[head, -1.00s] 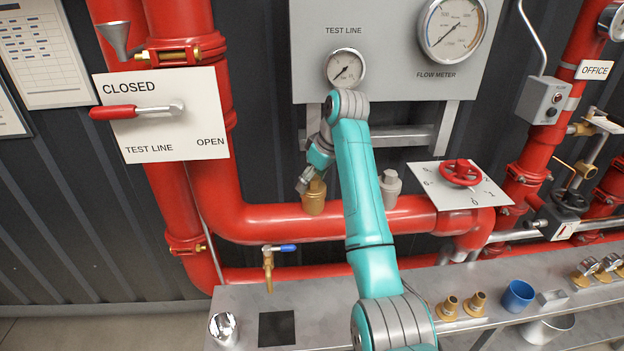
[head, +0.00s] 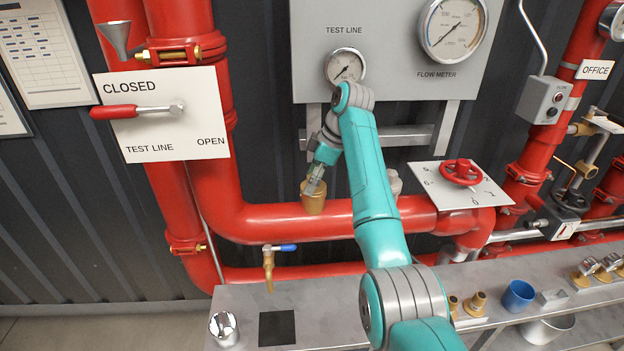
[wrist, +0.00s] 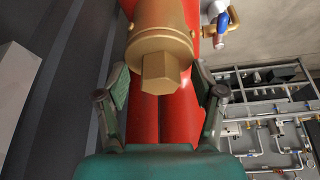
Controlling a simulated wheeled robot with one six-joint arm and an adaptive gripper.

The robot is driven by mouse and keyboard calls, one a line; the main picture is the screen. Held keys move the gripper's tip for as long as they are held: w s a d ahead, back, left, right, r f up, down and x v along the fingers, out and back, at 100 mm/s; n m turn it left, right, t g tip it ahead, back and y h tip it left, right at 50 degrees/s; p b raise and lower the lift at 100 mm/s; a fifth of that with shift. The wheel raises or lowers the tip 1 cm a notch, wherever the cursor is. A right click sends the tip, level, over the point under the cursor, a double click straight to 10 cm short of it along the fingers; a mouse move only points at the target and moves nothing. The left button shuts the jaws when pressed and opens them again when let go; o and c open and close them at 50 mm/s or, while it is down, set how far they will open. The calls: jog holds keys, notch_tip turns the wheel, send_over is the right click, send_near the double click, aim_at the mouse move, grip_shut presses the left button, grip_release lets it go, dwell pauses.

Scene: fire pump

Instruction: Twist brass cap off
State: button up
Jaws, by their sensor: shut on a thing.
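The brass cap (head: 313,204) sits upright on top of the horizontal red pipe, left of my arm. In the wrist view the brass cap (wrist: 150,42) shows a round body with a hexagonal end facing me. My gripper (head: 315,184) is at the top of the cap in the head view, its fingers pointing down. The exact contact is hard to see.
A grey fitting (head: 394,184) on the pipe is partly hidden behind my arm. A brass tap with a blue handle (head: 278,248) hangs below the pipe. The gauge panel (head: 400,40) is behind my arm. The bench (head: 245,299) below holds a black square (head: 277,328) and a metal cup (head: 223,328).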

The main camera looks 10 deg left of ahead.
jog(key=shift+f+n+g, duration=0.1)
jog(key=shift+n+g, duration=0.2)
jog(key=shift+n, duration=0.5)
jog(key=o, duration=1.4)
jog(key=shift+c, duration=0.2)
